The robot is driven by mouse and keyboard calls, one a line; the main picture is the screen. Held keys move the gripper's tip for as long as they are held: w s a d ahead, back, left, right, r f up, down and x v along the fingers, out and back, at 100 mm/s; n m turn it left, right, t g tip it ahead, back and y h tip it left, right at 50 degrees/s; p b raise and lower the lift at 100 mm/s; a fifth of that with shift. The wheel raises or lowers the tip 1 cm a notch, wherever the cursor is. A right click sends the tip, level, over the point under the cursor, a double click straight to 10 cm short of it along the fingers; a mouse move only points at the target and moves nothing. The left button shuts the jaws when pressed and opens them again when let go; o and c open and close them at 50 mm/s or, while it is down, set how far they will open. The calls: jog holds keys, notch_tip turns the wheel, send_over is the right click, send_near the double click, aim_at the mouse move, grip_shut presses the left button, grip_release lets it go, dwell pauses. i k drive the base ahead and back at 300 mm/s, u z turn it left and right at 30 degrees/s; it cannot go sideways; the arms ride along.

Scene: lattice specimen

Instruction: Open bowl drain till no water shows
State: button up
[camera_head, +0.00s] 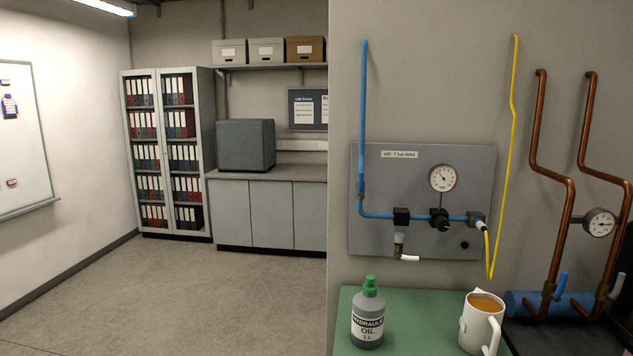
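A grey panel (378,168) on the wall at right carries a blue air line (378,214) and a round gauge (443,178). Under the left black fitting (402,217) hangs a small filter bowl (399,239). A brass drain (397,252) with a white lever (410,258) pointing right is at its bottom. The bowl is too small here to tell whether water stands in it, and I cannot tell whether the drain is open. My gripper is not in this view.
A green bench top (412,310) lies below the panel, holding a hydraulic oil bottle (369,315) and a white mug (481,325) of brown liquid. Copper pipes (537,135) with blue and white valve levers stand at right. A yellow hose (514,130) hangs beside the panel. The floor (225,290) at left is clear.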

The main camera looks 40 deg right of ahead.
aim_at(400, 256)
jog(key=z, duration=0.35)
jog(key=i, duration=0.85)
jog(key=z, duration=0.85)
jog(key=k, duration=1.25)
jog(key=u, duration=0.7)
jog(key=i, duration=1.65)
jog(key=z, duration=0.55)
